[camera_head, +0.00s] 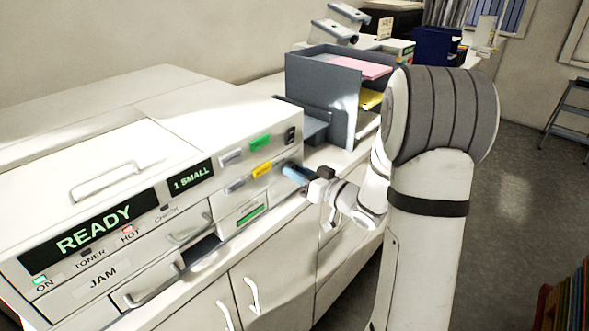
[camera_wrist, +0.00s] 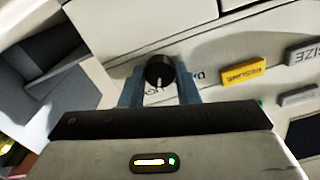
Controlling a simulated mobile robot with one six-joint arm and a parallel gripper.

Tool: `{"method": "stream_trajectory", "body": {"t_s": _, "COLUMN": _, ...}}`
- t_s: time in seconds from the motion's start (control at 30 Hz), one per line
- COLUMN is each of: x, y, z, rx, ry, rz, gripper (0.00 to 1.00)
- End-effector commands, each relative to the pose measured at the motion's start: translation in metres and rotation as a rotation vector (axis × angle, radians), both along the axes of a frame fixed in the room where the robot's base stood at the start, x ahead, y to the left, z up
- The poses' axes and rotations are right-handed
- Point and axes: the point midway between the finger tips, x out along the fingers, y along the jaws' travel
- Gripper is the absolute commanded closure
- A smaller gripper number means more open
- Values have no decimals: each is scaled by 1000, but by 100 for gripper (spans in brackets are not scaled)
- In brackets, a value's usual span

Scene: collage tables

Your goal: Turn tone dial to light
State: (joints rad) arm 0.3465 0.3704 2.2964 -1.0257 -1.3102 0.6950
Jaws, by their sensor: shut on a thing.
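The tone dial (camera_wrist: 159,71) is a round black knob with a white pointer mark on the front of the white copier (camera_head: 120,170). In the wrist view the mark points toward the bottom of the picture. Lettering beside the dial is upside down and partly covered, so I cannot read all of it. My gripper (camera_wrist: 160,88) has its blue fingers on either side of the dial and is shut on it. In the head view my gripper (camera_head: 296,174) is at the right end of the copier's front panel, and the dial is hidden behind it.
A yellow button (camera_head: 262,170) labelled RESUME in the wrist view, a green button (camera_head: 260,142) and grey buttons are close by. A black switch (camera_head: 291,135) is above my gripper. A grey paper tray unit (camera_head: 325,95) stands behind. Drawer handles (camera_head: 155,288) project below.

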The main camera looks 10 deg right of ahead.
Motion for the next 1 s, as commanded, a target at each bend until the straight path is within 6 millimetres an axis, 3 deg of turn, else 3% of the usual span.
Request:
{"method": "stream_trajectory", "body": {"t_s": 0.4, "x": -2, "y": 1, "z": -3, "rx": 220, "ry": 172, "rz": 2, "gripper": 94}}
{"method": "stream_trajectory", "body": {"t_s": 1.0, "x": -2, "y": 2, "z": -4, "rx": 283, "ry": 216, "rz": 2, "gripper": 94}}
